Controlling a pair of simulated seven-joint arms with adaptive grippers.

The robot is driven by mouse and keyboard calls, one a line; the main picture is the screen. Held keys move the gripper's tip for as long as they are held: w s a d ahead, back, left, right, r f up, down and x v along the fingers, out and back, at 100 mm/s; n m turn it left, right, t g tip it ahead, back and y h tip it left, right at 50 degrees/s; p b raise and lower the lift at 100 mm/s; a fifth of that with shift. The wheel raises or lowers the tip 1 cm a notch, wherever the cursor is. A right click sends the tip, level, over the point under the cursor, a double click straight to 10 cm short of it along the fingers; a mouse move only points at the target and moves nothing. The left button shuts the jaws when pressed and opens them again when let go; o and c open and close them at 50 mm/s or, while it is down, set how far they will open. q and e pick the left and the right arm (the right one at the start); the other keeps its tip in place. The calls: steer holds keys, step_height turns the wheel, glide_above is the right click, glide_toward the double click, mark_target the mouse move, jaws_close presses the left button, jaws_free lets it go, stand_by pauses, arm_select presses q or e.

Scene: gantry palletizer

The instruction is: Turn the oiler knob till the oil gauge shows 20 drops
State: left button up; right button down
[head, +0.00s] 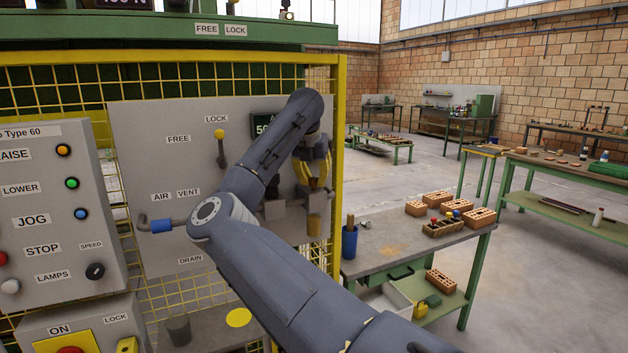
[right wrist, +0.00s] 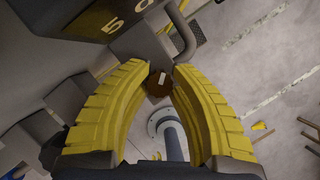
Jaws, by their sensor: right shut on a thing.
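The oil gauge (head: 262,125) is a dark display on the grey panel, partly hidden behind my right arm; only the start of its reading, "50", shows. A dark box with yellow digits (right wrist: 115,24) also shows in the right wrist view. The oiler (head: 314,226), a grey fitting with an amber bowl, is below my right gripper (head: 317,172). In the right wrist view, the yellow fingers of my right gripper (right wrist: 160,72) are closed around the small brown knob (right wrist: 158,85), which bears a white mark. My left gripper is not in view.
Left of my arm, the panel (head: 140,125) carries a yellow-tipped lever (head: 220,148) and a blue-handled valve (head: 160,225). A button box (head: 50,210) stands further left. A yellow guard post (head: 337,150) is close right of my gripper. A workbench (head: 385,250) with bricks stands beyond.

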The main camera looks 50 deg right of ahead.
steer(key=m+g, duration=0.1)
steer(key=m, duration=0.3)
steer(key=shift+m+g, duration=0.3)
steer(key=shift+g, duration=0.1)
steer(key=shift+s+m+g, duration=0.1)
steer(key=shift+m+g, duration=0.8)
steer(key=shift+m, duration=1.7)
steer(key=c, duration=1.1)
jaws_free()
steer(key=shift+d, duration=0.1)
steer(key=v, duration=1.2)
